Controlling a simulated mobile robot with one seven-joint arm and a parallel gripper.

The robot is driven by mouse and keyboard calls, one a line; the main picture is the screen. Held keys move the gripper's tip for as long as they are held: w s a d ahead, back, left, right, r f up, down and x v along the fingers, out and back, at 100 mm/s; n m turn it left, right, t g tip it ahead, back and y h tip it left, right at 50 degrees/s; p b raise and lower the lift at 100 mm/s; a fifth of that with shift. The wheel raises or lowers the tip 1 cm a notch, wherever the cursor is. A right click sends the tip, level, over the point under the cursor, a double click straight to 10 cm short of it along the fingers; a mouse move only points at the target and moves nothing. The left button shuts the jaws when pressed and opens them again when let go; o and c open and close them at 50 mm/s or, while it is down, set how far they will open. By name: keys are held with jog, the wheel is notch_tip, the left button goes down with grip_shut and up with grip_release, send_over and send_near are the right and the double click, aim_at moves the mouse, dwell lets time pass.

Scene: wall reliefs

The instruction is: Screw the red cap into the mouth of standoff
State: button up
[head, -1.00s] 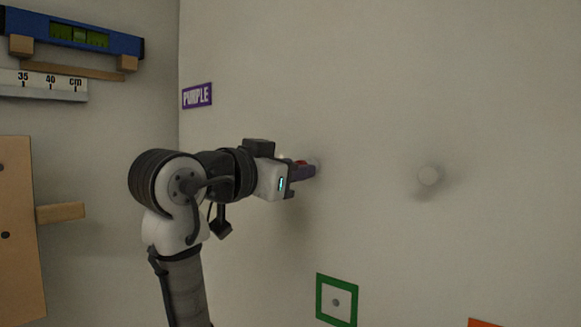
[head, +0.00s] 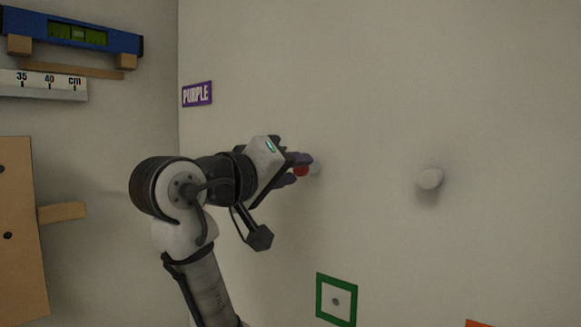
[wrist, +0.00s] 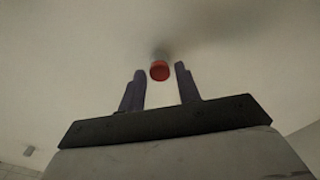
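The red cap (head: 302,171) sits at the end of a pale standoff (head: 315,168) that sticks out of the wall. I cannot tell how deep the cap is in the mouth. My gripper (head: 296,168) is tilted in front of it, with its purple fingers spread. In the wrist view my gripper (wrist: 160,77) is open, and the red cap (wrist: 160,71) shows between and slightly beyond the fingertips, with a gap on each side. The standoff (wrist: 160,56) is mostly hidden behind the cap there.
Another pale standoff (head: 430,179) sticks out to the right. A PURPLE sign (head: 197,95) is on the wall at upper left, and a green square frame (head: 337,300) is below. A wooden peg (head: 62,212) juts out at left. The wall around the cap is clear.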

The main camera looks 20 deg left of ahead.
jog(key=n+p, duration=0.1)
jog(key=n, duration=0.6)
jog(key=c, duration=0.6)
jog(key=m+b, duration=0.1)
jog(key=m, duration=0.3)
jog(key=shift+m, duration=0.5)
jog(key=m, duration=0.5)
jog(key=shift+w+r+b, duration=0.1)
jog(key=shift+b, duration=0.25)
